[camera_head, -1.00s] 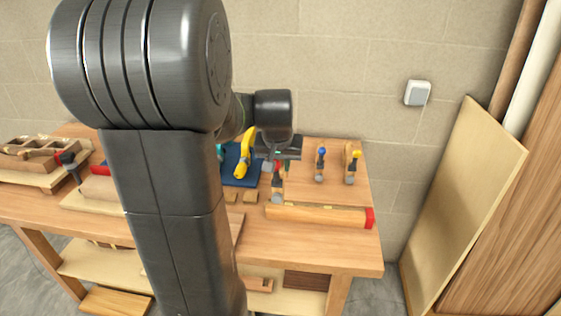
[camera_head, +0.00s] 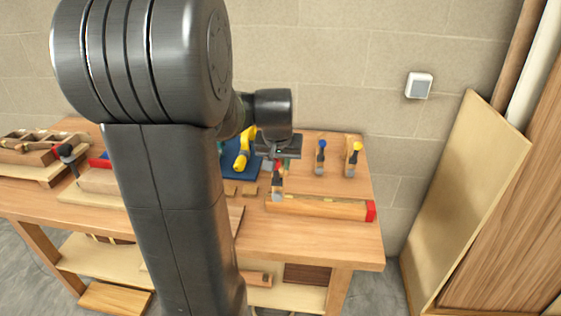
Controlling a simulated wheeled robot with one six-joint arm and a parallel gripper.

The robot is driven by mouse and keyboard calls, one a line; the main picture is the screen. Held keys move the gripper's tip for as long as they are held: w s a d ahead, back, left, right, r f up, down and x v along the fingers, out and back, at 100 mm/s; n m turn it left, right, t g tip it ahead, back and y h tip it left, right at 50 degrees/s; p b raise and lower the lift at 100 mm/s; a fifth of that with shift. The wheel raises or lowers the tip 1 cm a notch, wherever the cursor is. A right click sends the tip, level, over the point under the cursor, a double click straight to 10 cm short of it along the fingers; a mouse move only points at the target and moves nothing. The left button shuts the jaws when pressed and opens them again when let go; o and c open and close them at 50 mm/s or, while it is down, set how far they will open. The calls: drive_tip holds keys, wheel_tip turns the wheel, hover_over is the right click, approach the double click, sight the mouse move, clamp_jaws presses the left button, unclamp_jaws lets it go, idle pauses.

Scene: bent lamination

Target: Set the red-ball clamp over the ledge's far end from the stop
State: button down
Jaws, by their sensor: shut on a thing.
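The red-ball clamp (camera_head: 277,184) hangs below my gripper (camera_head: 278,161), which is shut on it. Its red ball is mostly hidden by the fingers. The ledge (camera_head: 318,208) is a long wooden bar along the front of the right bench part. The red stop (camera_head: 371,211) is at its right end. The clamp's grey lower end appears in front of or over the ledge's left end. I cannot tell whether it touches the ledge.
A blue-ball clamp (camera_head: 320,157) and a yellow-ball clamp (camera_head: 353,159) stand behind the ledge. A yellow tool (camera_head: 243,152) lies on a blue mat (camera_head: 231,172) to the left. My arm hides the bench's left middle. The bench front (camera_head: 310,242) is clear.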

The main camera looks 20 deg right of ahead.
drive_tip(key=shift+f, duration=0.2)
idle(0.3)
drive_tip(key=shift+f+b, duration=1.8)
drive_tip(key=shift+f, duration=0.4)
drive_tip(key=shift+f, duration=0.2)
drive_tip(key=shift+f+b, duration=1.4)
drive_tip(key=shift+f, duration=0.2)
drive_tip(key=shift+f, duration=0.25)
drive_tip(key=c, duration=1.2)
unclamp_jaws()
drive_tip(key=v, duration=1.4)
drive_tip(key=shift+p, duration=0.35)
